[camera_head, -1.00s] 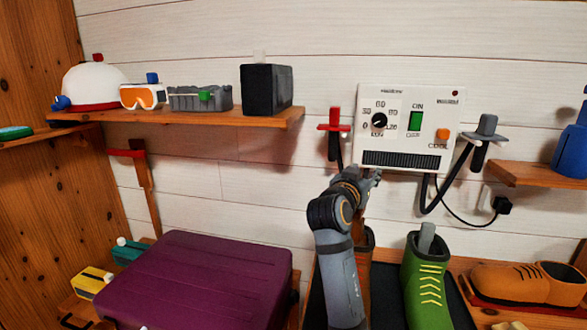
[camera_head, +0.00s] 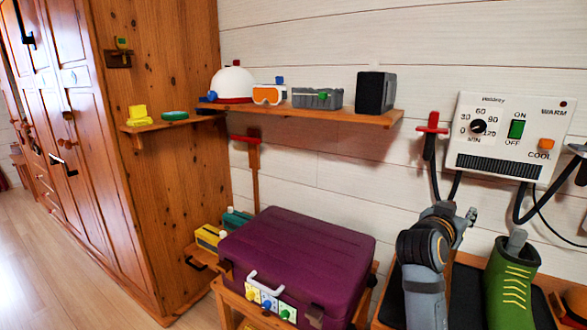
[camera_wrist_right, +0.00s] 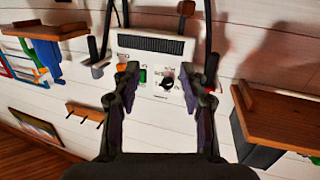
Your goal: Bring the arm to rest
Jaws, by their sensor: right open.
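My right arm reaches up from the bottom right of the head view. Its grey gripper (camera_head: 462,213) is below the white control panel (camera_head: 510,135), apart from it as far as I can tell. In the wrist view the gripper (camera_wrist_right: 160,78) has its two dark fingers spread, with nothing held between them. The panel (camera_wrist_right: 150,58) appears upside down beyond the fingertips, with its dial, green switch and orange button. My left gripper is not in view.
A purple case (camera_head: 295,255) sits left of my arm, and a green boot (camera_head: 510,285) stands right of it. A wooden shelf (camera_head: 330,113) holds a white helmet (camera_head: 233,82), goggles and boxes. Black hoses hang beside the panel. Floor (camera_head: 70,265) at the left is clear.

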